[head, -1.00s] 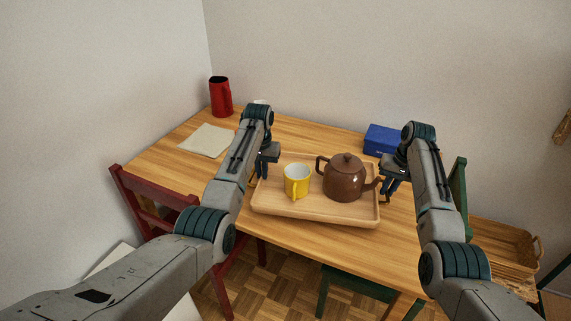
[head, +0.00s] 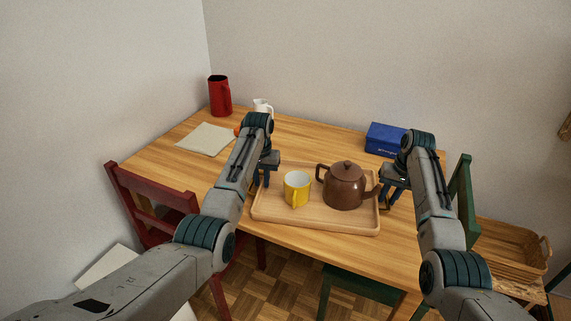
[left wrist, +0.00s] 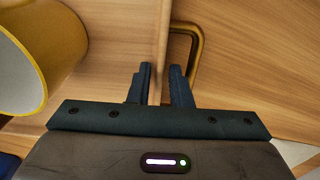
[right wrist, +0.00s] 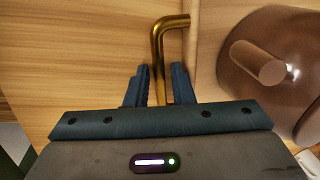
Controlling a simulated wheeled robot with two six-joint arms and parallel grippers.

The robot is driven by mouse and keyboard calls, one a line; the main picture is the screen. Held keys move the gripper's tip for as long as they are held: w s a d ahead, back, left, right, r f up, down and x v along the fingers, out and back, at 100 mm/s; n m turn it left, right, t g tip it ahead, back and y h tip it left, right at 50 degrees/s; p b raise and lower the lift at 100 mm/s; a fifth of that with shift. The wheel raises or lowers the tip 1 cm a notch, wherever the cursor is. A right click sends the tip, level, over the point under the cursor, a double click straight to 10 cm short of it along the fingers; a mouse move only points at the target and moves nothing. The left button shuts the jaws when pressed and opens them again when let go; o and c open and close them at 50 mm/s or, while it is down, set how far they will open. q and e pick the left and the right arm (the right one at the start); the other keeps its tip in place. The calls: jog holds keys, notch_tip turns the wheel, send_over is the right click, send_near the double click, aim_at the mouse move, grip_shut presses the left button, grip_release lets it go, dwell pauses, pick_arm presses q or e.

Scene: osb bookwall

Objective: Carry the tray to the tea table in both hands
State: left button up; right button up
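The light wooden tray (head: 318,217) lies flat on the wooden dining table (head: 160,157). A yellow cup (head: 297,190) and a brown teapot (head: 344,190) stand on it. My left gripper (head: 262,182) is at the tray's left end; in the left wrist view its open fingers (left wrist: 161,84) straddle the line of the tray wall, and the brass handle (left wrist: 198,45) runs partly behind the right finger. My right gripper (head: 386,203) is at the tray's right end; in the right wrist view the brass handle (right wrist: 157,50) passes between its fingers (right wrist: 160,85), which look open. No separate tea table is identifiable.
A red pitcher (head: 220,97), a white jug (head: 263,108), a cloth (head: 206,140) and a blue box (head: 384,139) are on the table. A red chair (head: 150,205) and a green chair (head: 463,195) flank it. A wicker basket (head: 510,250) stands at right.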

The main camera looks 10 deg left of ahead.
pick_arm(q)
jog(key=shift+o, duration=0.7)
jog(key=shift+r, duration=0.2)
pick_arm(e)
jog(key=shift+o, duration=0.6)
jog(key=shift+r, duration=0.2)
pick_arm(q)
jog(key=shift+r, duration=0.15)
pick_arm(e)
jog(key=shift+r, duration=0.15)
